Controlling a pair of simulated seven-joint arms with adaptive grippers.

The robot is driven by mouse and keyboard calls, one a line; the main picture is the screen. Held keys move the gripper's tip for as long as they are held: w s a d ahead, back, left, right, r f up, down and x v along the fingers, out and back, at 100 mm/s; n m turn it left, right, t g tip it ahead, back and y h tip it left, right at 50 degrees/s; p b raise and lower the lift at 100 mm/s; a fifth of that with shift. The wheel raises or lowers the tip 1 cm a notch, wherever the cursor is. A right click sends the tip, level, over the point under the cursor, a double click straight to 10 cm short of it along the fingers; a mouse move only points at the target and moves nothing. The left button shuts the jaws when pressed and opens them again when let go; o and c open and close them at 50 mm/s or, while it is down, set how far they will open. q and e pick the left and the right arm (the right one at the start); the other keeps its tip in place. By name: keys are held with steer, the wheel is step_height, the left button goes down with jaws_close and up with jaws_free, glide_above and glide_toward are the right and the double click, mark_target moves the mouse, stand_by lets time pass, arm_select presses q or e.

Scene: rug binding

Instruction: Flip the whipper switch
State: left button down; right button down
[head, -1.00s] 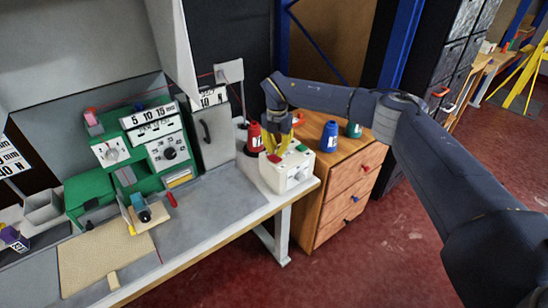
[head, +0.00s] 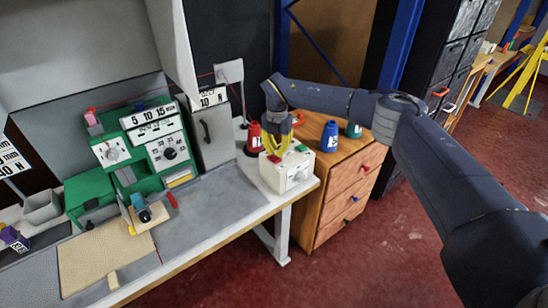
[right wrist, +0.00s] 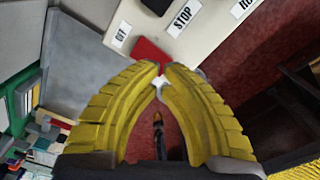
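The red piece (right wrist: 148,52) lies just beyond the tips, partly hidden. Labels reading OFF and STOP show on the white panel (right wrist: 165,32). I cannot tell whether the tips touch the switch. My left gripper is not in view.
A red cone (head: 254,138) stands behind the box. A blue cone (head: 329,137) and a green one (head: 354,130) stand on the wooden drawer cabinet (head: 340,185) to the right. The green machine (head: 95,190) is at left.

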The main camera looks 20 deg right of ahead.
mark_target(277, 159)
steer(key=shift+f, duration=1.8)
stand_by(1.1)
steer(key=shift+r, duration=3.45)
